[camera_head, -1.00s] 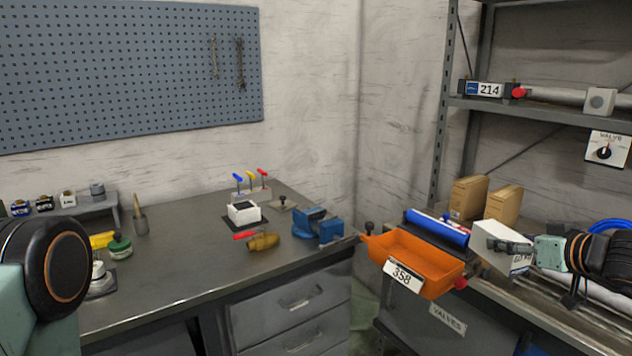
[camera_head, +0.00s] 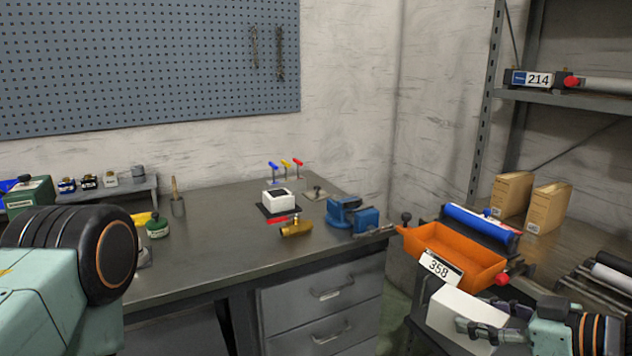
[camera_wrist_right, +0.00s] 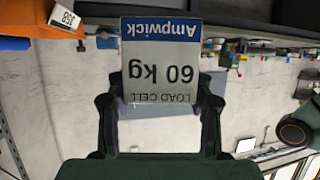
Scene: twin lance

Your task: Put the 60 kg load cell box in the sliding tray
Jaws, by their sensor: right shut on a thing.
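The load cell box (camera_head: 452,309) is white. In the right wrist view its face (camera_wrist_right: 160,75) reads "Ampwick 60 kg LOAD CELL", upside down. My right gripper (camera_head: 484,324) is shut on it, with a dark finger on each side in the right wrist view (camera_wrist_right: 158,112). The sliding tray (camera_head: 462,248) is orange, with a "358" label on its front, and looks empty. The held box appears just below the tray's front in the head view; the depth gap is unclear. Part of my left arm shows at the left, but its gripper is out of view.
A blue roller (camera_head: 480,222) lies behind the tray. Two brown box files (camera_head: 530,200) stand on the right bench. A blue vise (camera_head: 352,217) sits on the left bench's right corner, near the tray. A steel shelf (camera_head: 560,98) rises at the right.

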